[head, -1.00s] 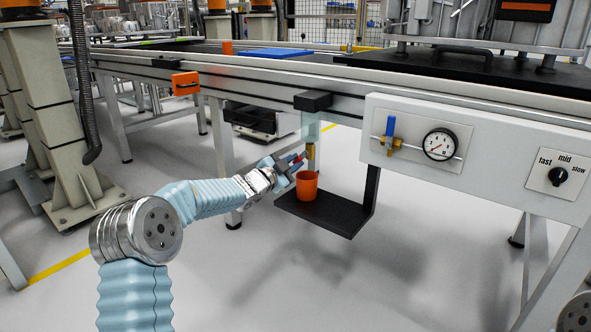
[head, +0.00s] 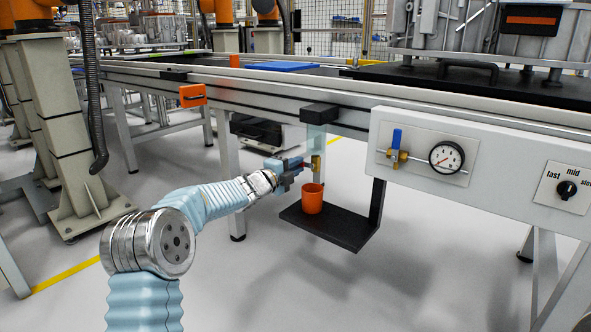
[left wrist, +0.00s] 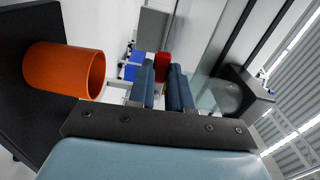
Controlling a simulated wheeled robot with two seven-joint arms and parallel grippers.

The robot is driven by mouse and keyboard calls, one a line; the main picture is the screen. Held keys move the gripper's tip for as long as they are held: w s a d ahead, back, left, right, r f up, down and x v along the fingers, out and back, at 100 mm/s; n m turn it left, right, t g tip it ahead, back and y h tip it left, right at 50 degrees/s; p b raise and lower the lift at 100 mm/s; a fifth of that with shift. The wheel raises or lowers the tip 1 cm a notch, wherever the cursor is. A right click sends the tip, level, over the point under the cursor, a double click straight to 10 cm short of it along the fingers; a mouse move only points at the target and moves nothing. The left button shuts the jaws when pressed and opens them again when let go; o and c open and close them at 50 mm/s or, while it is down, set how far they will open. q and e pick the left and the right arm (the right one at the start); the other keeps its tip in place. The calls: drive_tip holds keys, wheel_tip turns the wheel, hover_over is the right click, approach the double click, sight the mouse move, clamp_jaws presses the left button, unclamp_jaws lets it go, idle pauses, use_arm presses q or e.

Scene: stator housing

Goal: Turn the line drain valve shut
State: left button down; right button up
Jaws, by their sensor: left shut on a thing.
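The drain valve (head: 316,164) is a small brass fitting under a clear bowl (head: 316,139) below the conveyor's front rail. Its red handle (left wrist: 162,64) shows between the dark blue fingers in the left wrist view. My left gripper (head: 301,164) reaches the valve from the left and is shut on the red handle. The fingers hide most of the handle in the head view, so its angle cannot be told. My right gripper is not in view.
An orange cup (head: 312,200) stands just below the valve on a black shelf (head: 345,232). It is also close by in the left wrist view (left wrist: 62,70). A white panel to the right carries a blue-handled valve (head: 396,140), a gauge (head: 446,157) and a speed knob (head: 567,190).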

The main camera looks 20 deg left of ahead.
use_arm(q)
drive_tip(key=shift+m, duration=0.4)
drive_tip(key=c, duration=1)
unclamp_jaws()
drive_tip(key=shift+c, duration=0.2)
drive_tip(key=shift+r, duration=0.1)
drive_tip(key=shift+s, duration=0.1)
drive_tip(key=v, duration=1.3)
drive_tip(key=shift+s, duration=0.3)
